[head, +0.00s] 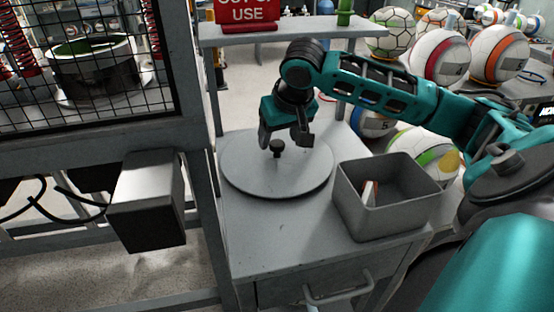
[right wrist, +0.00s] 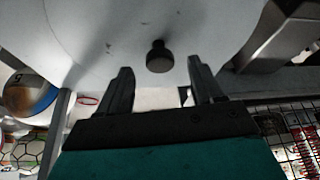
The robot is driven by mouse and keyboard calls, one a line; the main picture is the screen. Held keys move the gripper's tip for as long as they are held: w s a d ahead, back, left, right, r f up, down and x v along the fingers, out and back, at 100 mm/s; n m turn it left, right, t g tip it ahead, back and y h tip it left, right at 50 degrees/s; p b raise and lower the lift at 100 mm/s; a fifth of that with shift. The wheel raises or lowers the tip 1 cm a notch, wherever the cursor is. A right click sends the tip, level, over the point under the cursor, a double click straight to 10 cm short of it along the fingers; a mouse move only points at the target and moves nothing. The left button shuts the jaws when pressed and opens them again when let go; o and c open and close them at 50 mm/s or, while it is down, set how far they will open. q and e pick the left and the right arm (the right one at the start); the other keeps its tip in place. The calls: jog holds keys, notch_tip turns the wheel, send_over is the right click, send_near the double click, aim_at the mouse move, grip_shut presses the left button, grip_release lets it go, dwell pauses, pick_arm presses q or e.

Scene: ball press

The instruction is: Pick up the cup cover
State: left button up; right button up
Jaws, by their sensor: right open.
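The cup cover (head: 255,177) is a flat grey round disc with a dark knob (head: 277,148) at its middle. It lies on the grey cabinet top in the head view. The cover also fills the top of the right wrist view (right wrist: 110,50), with its knob (right wrist: 159,57) near the centre. My right gripper (head: 284,145) is open and empty, with its fingers pointing down just above the cover beside the knob. In the right wrist view the knob appears beyond and between the two spread fingertips (right wrist: 160,70), not gripped. My left gripper is not in view.
An open grey metal bin (head: 395,215) stands right of the cover with a small object inside. A wire-mesh cage (head: 85,65) and a grey box (head: 148,200) are at the left. A shelf with a red sign (head: 248,12) is behind. Several balls (head: 440,55) sit at the back right.

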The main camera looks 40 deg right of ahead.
jog(key=shift+x, duration=1.1)
grip_shut()
jog(key=shift+r, duration=0.1)
dwell(0.5)
